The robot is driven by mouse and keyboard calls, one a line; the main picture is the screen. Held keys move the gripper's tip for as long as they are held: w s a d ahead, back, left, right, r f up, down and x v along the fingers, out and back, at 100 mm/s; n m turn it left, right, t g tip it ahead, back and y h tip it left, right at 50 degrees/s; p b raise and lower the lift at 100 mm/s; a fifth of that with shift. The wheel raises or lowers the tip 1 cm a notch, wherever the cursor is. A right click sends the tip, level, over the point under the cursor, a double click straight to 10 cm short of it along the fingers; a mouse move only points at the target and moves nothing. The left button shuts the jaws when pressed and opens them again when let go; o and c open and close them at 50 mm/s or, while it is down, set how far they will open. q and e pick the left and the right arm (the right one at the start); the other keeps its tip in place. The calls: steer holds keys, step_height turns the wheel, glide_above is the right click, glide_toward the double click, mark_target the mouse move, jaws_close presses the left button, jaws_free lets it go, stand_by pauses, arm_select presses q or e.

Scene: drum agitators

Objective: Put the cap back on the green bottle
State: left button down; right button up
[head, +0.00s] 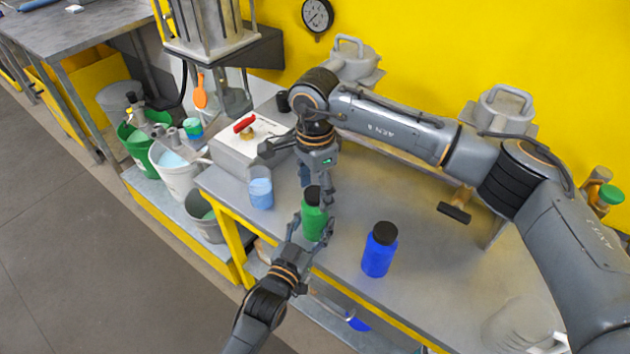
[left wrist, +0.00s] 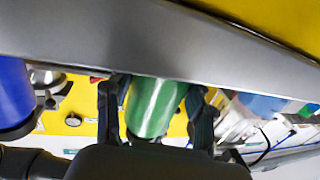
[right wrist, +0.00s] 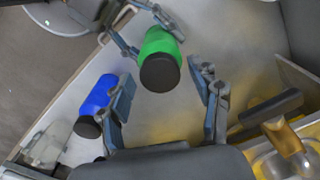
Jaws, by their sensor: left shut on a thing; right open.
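The green bottle (head: 315,224) stands upright near the table's front edge, with a black cap (head: 312,194) on its top. I cannot tell whether the cap is tight. My left gripper (head: 312,230) is shut on the bottle's body from the front; the bottle also shows between its fingers in the left wrist view (left wrist: 155,106). My right gripper (head: 316,186) points down just above the cap, open and empty. In the right wrist view the black cap (right wrist: 160,73) and green bottle (right wrist: 161,42) lie beyond the gap between its open fingers.
A blue bottle (head: 379,254) with a black cap stands right of the green one. A beaker of blue liquid (head: 260,193) and a white box with a red handle (head: 242,135) stand left.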

steer(key=c, duration=1.3)
steer(key=shift+o, duration=0.2)
steer(key=m, duration=1.8)
steer(key=o, duration=1.4)
steer(key=shift+c, duration=0.2)
